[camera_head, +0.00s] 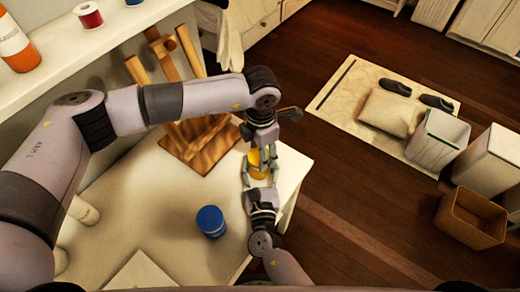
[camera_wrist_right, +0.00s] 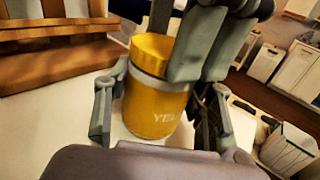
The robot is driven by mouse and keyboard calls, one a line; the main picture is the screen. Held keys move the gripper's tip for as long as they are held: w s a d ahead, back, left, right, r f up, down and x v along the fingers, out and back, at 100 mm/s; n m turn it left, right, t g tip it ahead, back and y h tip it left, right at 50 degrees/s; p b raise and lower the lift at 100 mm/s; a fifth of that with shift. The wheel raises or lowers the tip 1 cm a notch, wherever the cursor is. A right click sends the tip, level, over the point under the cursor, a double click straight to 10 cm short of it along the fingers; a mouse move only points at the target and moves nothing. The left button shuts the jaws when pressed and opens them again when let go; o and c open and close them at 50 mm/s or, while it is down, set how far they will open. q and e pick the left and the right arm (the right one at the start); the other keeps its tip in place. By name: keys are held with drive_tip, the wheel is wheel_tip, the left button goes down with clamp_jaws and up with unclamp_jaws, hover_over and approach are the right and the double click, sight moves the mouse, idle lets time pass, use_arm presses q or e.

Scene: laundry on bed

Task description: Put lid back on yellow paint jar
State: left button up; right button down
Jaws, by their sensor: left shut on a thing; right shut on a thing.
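The yellow paint jar (camera_head: 257,171) stands near the right edge of the white table, mostly hidden between my two grippers. In the right wrist view the jar (camera_wrist_right: 153,108) is upright, with part of a label and a pale grey band near its top. My right gripper (camera_wrist_right: 160,112) is shut around the jar's body, a finger on each side. The yellow lid (camera_wrist_right: 150,47) is at the jar's top, above the band. My left gripper (camera_head: 262,153) comes from above and is shut on the lid; its fingers hide the lid's right side. I cannot tell whether the lid is fully seated.
A blue jar (camera_head: 211,221) stands on the table to the left of the yellow jar. A wooden easel (camera_head: 200,138) stands behind. A shelf (camera_head: 110,42) with bottles and a red jar (camera_head: 89,16) is at upper left. Open floor lies to the right of the table.

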use_arm(q)
drive_tip(key=m, duration=0.7)
drive_tip(key=shift+s, duration=0.1)
drive_tip(key=o, duration=0.7)
drive_tip(key=shift+o, duration=0.2)
